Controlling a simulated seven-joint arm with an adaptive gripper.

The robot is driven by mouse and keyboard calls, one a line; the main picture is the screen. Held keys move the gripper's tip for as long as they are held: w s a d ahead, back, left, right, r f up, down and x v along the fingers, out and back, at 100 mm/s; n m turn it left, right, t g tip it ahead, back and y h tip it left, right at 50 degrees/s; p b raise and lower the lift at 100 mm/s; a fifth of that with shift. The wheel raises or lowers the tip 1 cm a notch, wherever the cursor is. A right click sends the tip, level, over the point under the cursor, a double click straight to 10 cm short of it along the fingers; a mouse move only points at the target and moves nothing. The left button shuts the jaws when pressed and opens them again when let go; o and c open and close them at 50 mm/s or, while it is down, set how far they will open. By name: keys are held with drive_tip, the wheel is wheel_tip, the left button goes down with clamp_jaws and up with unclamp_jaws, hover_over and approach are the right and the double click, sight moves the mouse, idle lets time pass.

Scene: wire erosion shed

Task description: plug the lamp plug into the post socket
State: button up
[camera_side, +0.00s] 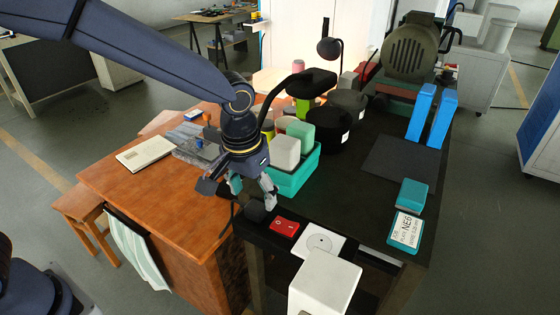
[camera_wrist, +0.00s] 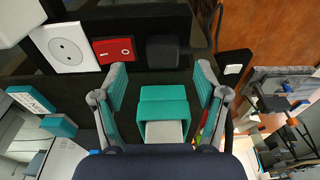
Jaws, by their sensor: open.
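My gripper (camera_side: 254,194) is open and points down above the near-left corner of the dark bench. In the wrist view its two fingers (camera_wrist: 161,70) are wide apart with nothing held between them. A black block (camera_side: 255,212), which may be the lamp plug, lies just below the fingers; it also shows in the wrist view (camera_wrist: 162,50), beyond the fingertips. Its prongs are not visible. The white socket plate (camera_side: 318,242) with a round socket lies to its right, and in the wrist view (camera_wrist: 67,47) at upper left. A red switch (camera_side: 284,227) lies between them.
A white box (camera_side: 324,285) stands by the socket plate. A teal bin (camera_side: 293,181) holding blocks is close behind my gripper. Blue upright files (camera_side: 421,112), a teal block (camera_side: 413,192) and a labelled box (camera_side: 406,231) stand right. A dark mat (camera_side: 400,160) is clear.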

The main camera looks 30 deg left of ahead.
sight(256, 205)
drive_tip(key=shift+w+a+f, duration=0.1)
drive_tip(key=shift+w+f, duration=0.1)
drive_tip(key=shift+f, duration=0.65)
drive_tip(key=shift+w+a+f, duration=0.1)
drive_tip(key=shift+w+f, duration=0.05)
drive_tip(key=shift+f, duration=0.7)
drive_tip(key=shift+w+f, duration=0.2)
drive_tip(key=shift+f, duration=0.65)
drive_tip(key=shift+c, duration=0.2)
drive_tip(key=c, duration=1.1)
drive_tip(key=shift+r, duration=0.1)
